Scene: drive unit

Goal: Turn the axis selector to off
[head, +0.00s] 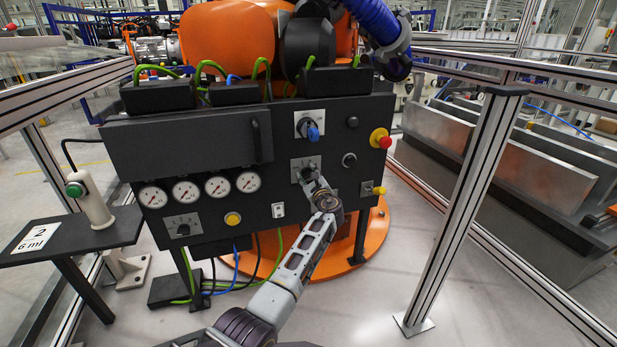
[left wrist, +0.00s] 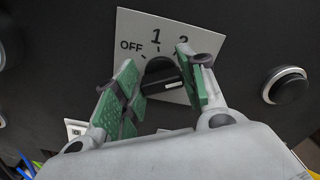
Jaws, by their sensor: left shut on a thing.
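A black selector knob (left wrist: 162,73) sits on a pale square plate (left wrist: 135,30) marked OFF, 1 and 2 in the left wrist view. A white line on the knob lies toward the right side of the plate, away from OFF at the upper left. My left gripper (left wrist: 157,62) has one green-padded finger on either side of the knob and is shut on it. In the head view the plate (head: 296,162) is on the dark control panel, and my left gripper (head: 308,174) covers most of the knob. My right gripper is out of view.
The dark panel (head: 190,135) also carries a blue-handled switch (head: 312,131) above, a red emergency button (head: 381,138) at right, several gauges (head: 217,187), a lower-left dial (head: 182,226) and a yellow button (head: 232,219). A metal fence post (head: 463,210) stands at right.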

